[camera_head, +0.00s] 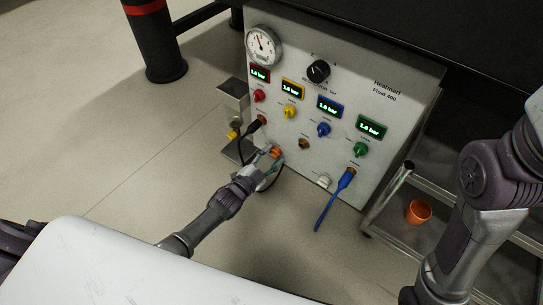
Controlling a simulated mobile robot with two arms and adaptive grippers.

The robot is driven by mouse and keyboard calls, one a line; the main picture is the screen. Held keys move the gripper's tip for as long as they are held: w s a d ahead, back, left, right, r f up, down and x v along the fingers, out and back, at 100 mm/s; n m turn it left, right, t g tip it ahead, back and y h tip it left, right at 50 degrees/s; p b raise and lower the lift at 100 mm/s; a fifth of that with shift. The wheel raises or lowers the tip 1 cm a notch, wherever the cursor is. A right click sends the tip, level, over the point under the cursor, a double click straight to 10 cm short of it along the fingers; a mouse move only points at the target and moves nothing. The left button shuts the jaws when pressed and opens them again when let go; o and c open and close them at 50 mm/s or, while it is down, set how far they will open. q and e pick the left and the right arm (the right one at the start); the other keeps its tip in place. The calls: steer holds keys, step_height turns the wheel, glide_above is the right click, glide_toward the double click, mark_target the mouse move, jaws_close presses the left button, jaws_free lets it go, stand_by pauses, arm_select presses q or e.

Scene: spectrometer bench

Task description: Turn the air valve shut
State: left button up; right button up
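A light grey panel box (399,128) marked "Heatmart Float 400" carries four small coloured knobs: red (259,96), yellow (289,112), blue (323,129) and green (361,149). No label that I can read says which part is the air valve. My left gripper (270,160) is at the panel's lower left, its fingertips around or beside a small orange fitting (277,151). The fingers partly hide that fitting, and I cannot tell whether they touch it. My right arm shows at the right, but its gripper is out of view.
A round gauge (263,46) and a black dial (318,71) sit high on the panel. A blue cable (333,203) hangs from its lower edge. An orange cup (418,212) stands on a cart shelf at the right.

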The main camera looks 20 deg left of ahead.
arm_select(q)
steer(key=shift+o, duration=0.7)
steer(key=v, duration=1.2)
steer(key=shift+r, duration=0.2)
